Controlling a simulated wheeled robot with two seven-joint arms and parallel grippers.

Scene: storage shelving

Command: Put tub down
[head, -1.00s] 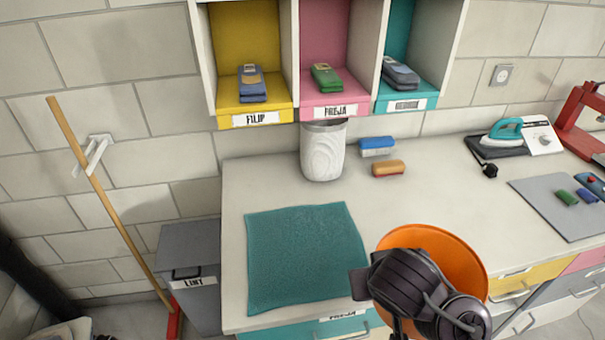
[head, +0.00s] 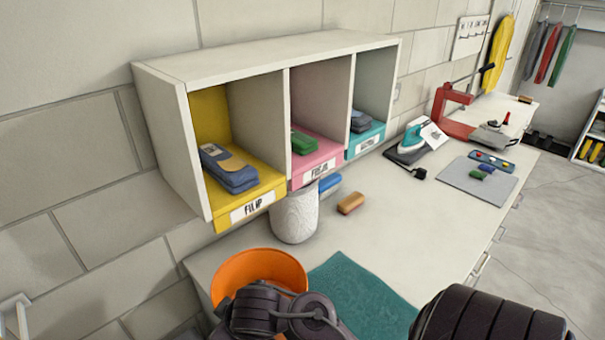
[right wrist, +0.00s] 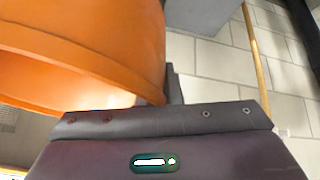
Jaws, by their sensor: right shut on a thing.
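The orange tub (head: 258,268) is at the bottom of the head view, over the near left end of the counter, left of the teal mat (head: 358,290). I cannot tell whether its base touches the counter. My right wrist hides its lower front. The tub also fills the upper left of the right wrist view (right wrist: 100,40). My right gripper (right wrist: 168,97) is shut on the tub's wall; its fingertips are mostly hidden. My left gripper is not in view.
A white textured bin (head: 295,217) stands just behind the tub, under the cubby shelf (head: 265,62). A red-brown brush (head: 351,202) and a blue one (head: 330,184) lie near it. An iron (head: 418,135) and a grey mat (head: 470,188) are farther right. The middle counter is clear.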

